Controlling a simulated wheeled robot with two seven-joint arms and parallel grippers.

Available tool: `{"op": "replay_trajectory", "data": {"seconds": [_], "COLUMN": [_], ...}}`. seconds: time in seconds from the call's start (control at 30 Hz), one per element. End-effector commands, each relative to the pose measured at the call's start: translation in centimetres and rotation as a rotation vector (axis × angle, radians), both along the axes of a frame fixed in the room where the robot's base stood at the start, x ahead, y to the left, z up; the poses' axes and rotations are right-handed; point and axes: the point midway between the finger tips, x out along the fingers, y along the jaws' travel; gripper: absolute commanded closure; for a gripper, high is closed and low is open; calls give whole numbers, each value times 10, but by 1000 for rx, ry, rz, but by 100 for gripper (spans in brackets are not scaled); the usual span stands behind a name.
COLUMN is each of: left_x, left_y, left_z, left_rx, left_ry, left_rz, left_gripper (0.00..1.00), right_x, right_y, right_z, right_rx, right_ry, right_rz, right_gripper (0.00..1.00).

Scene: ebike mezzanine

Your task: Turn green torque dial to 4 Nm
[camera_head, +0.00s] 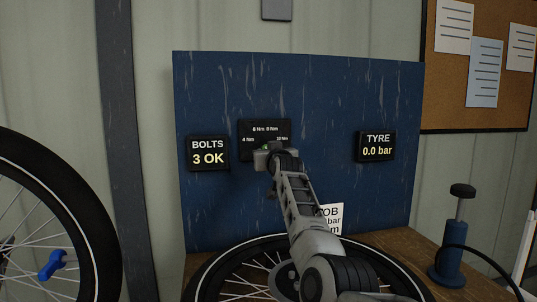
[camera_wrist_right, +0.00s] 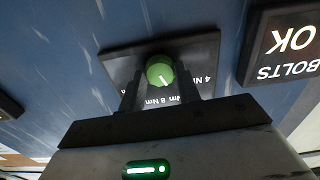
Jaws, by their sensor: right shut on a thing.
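The green torque dial (camera_wrist_right: 160,70) sits on a dark dial plate (camera_wrist_right: 205,50) with white Nm labels. Its white pointer line slants down and right in the right wrist view, roughly toward the partly hidden label beside 8 Nm; the 4 Nm label (camera_wrist_right: 209,79) is farther right. My right gripper (camera_wrist_right: 160,82) is shut on the dial, one finger on each side. My left gripper is out of view.
The blue panel (camera_head: 330,90) also carries a BOLTS display (camera_head: 208,153) reading 3 OK and a TYRE display (camera_head: 376,146) reading 0.0 bar. A wheel (camera_head: 215,275) and a pump (camera_head: 452,255) stand below. A paper card (camera_head: 335,215) is partly hidden by my arm.

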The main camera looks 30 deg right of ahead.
Motion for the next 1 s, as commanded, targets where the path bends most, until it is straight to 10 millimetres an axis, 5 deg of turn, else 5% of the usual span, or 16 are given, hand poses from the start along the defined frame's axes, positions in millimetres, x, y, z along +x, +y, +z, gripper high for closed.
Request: {"op": "replay_trajectory", "data": {"seconds": [1.0], "left_x": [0], "left_y": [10], "left_z": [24], "left_rx": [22], "left_ry": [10], "left_rz": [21], "left_gripper": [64], "right_x": [0], "right_y": [-1], "right_z": [1], "right_rx": [-600], "right_ry": [156], "right_rz": [-1], "right_gripper": [90]}}
